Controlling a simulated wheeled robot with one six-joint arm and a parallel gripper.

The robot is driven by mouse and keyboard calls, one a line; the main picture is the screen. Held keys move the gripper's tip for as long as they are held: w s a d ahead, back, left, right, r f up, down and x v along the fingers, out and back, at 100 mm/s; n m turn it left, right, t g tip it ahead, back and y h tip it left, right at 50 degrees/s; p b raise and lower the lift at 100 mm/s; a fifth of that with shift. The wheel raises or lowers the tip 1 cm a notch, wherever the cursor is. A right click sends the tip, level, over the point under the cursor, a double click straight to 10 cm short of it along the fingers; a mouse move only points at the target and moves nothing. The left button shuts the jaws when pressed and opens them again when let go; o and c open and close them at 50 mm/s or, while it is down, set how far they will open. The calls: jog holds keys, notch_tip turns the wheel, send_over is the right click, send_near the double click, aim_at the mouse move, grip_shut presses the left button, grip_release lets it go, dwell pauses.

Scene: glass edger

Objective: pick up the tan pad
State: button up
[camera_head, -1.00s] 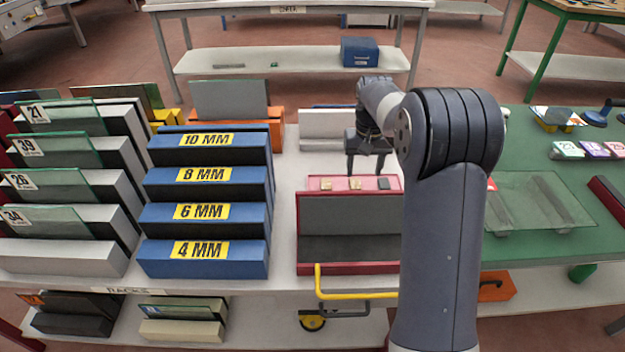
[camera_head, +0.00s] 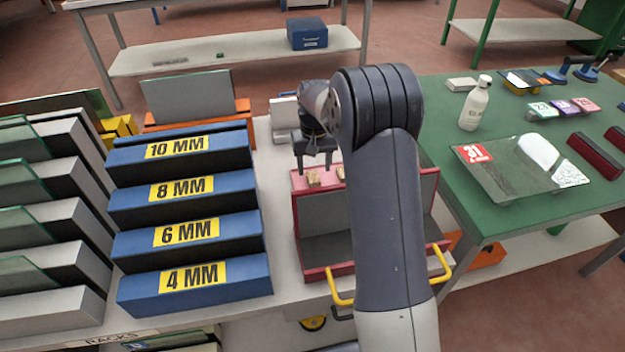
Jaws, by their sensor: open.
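Two small tan pads lie on the pink-red back ledge of a red-framed grey holder (camera_head: 318,252). The left tan pad (camera_head: 313,179) shows under my gripper (camera_head: 314,168), between the lines of its two fingers. The right tan pad (camera_head: 341,173) lies just right of the fingers, close to my arm's edge. My gripper points down, open and empty, with a gap between its fingers. I cannot tell how high the fingertips are above the ledge. My arm hides the ledge's right part, and the dark pad seen there earlier is out of sight.
Blue racks (camera_head: 195,240) marked by thickness stand left of the holder, with grey racks farther left. A yellow handle (camera_head: 338,288) is at the holder's front. On the green table (camera_head: 440,115) at right are a white bottle (camera_head: 475,104) and a glass sheet (camera_head: 520,168) tagged 31.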

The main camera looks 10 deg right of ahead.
aim_at(314, 179)
notch_tip(314, 179, down, 5)
jog(key=shift+r, duration=0.2)
jog(key=shift+c, duration=0.2)
jog(key=c, duration=1)
